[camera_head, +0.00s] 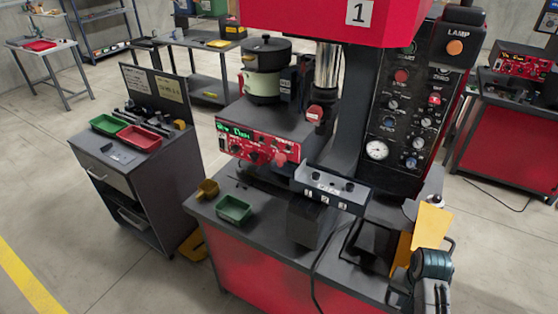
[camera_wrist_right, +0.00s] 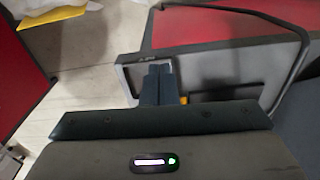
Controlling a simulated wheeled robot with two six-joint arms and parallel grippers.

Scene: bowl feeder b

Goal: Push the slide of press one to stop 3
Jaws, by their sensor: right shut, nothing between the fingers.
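My left gripper is not in view.
A yellow plate (camera_head: 432,226) stands at the table's right edge, close to my right arm. A green tray (camera_head: 233,208) and a yellow scoop-like bin (camera_head: 207,188) are at the left. A black cable hangs over the front. A control panel (camera_head: 408,110) is behind.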

